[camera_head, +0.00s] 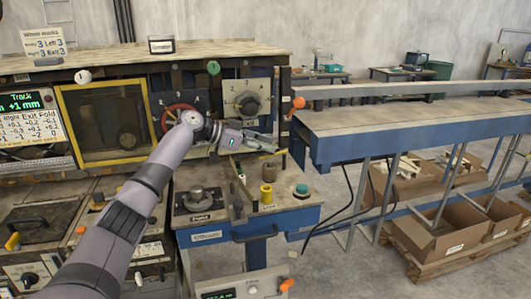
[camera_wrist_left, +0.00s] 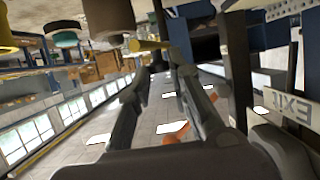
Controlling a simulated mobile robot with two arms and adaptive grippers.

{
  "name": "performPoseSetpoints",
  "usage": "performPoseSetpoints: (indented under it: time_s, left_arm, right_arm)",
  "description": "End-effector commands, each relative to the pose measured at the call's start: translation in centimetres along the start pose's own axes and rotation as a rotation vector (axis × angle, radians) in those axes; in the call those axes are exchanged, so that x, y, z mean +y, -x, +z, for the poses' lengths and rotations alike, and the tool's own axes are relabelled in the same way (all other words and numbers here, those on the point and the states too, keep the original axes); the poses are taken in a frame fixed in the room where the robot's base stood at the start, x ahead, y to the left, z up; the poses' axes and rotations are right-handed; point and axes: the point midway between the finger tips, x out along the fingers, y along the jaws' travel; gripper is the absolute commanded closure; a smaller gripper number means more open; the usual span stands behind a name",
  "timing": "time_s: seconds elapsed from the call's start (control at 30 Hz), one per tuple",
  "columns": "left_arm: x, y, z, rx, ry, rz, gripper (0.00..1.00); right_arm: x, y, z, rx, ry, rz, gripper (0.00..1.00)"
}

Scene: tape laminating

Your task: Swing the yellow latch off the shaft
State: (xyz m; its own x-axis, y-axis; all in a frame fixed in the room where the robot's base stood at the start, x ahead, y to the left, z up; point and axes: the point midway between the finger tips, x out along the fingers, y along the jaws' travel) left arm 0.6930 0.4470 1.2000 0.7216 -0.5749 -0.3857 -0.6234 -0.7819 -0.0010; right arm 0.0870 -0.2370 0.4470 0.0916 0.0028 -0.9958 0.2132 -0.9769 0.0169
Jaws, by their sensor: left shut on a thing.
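The yellow latch (camera_head: 272,153) is a short yellow bar at the right end of the machine, just below my left gripper's tips in the head view. My left gripper (camera_head: 268,143) reaches in from the left, past the dials, with its fingers pointing right. In the left wrist view, the fingers of my left gripper (camera_wrist_left: 163,72) lie close together, and the yellow latch (camera_wrist_left: 150,45) shows at their tips. The gripper is shut on it. The shaft cannot be made out clearly. My right gripper is out of view.
Below the latch, a ledge carries a brown roll (camera_head: 269,171), a yellow spool (camera_head: 266,193) and a green knob (camera_head: 302,190). A red handwheel (camera_head: 178,116) and a dial (camera_head: 247,104) stand behind my arm. A long blue-edged table (camera_head: 400,138) extends right.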

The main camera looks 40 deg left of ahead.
Motion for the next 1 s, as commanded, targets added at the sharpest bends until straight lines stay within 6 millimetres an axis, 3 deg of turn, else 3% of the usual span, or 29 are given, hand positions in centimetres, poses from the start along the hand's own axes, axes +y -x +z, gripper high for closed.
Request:
performPoseSetpoints:
  time_s: [0.4, 0.43, 0.6, 0.7, 1.0]
  left_arm:
    - [0.03, 0.02, -0.05, 0.003, -0.009, 0.023, 1.0]
    - [0.03, 0.02, -0.05, 0.003, -0.009, 0.023, 0.79]
    - [0.05, -0.01, -0.04, 0.003, -0.009, 0.023, 0.68]
    - [0.06, -0.02, -0.03, 0.002, -0.009, 0.024, 0.63]
    - [0.05, 0.2, -0.01, 0.002, -0.008, 0.023, 0.63]
  right_arm:
    - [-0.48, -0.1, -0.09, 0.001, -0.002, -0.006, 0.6]
    - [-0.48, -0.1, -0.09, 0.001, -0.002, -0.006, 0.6]
    - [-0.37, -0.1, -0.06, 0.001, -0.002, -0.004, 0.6]
    - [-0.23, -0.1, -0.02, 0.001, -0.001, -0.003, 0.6]
    - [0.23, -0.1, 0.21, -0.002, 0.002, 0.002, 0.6]
